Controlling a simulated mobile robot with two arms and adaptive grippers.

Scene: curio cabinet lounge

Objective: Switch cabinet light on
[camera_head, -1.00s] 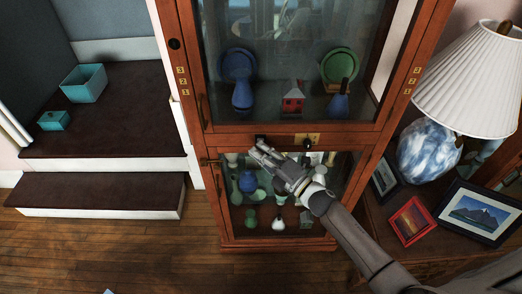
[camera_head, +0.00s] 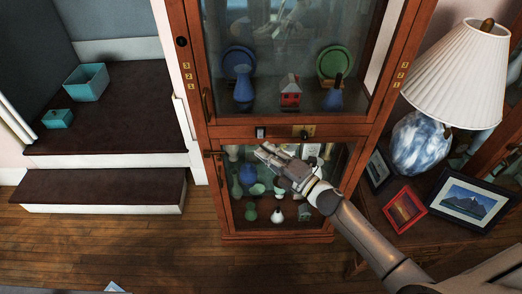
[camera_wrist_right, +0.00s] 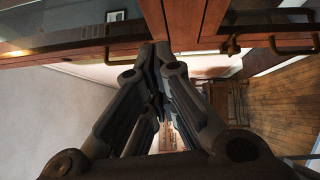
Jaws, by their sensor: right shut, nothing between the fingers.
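The wooden cabinet (camera_head: 222,131) has a glass upper door and a glass lower section. On the rail between them sits a small dark switch (camera_head: 260,132) with a light rocker, left of a brass lock plate (camera_head: 303,131). My right gripper (camera_head: 263,152) is shut and empty, just below the switch and apart from it in the picture, in front of the lower glass. In the right wrist view its closed fingertips (camera_wrist_right: 155,50) are close to the cabinet's wooden frame (camera_wrist_right: 185,20). My left gripper is out of view.
Plates, vases and a red house stand behind the upper glass; several vases stand behind the lower glass. A lamp (camera_head: 421,143) and framed pictures (camera_head: 471,207) stand at the right. Dark steps (camera_head: 105,120) with turquoise boxes are at the left. The wooden floor (camera_head: 120,250) in front looks mostly clear.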

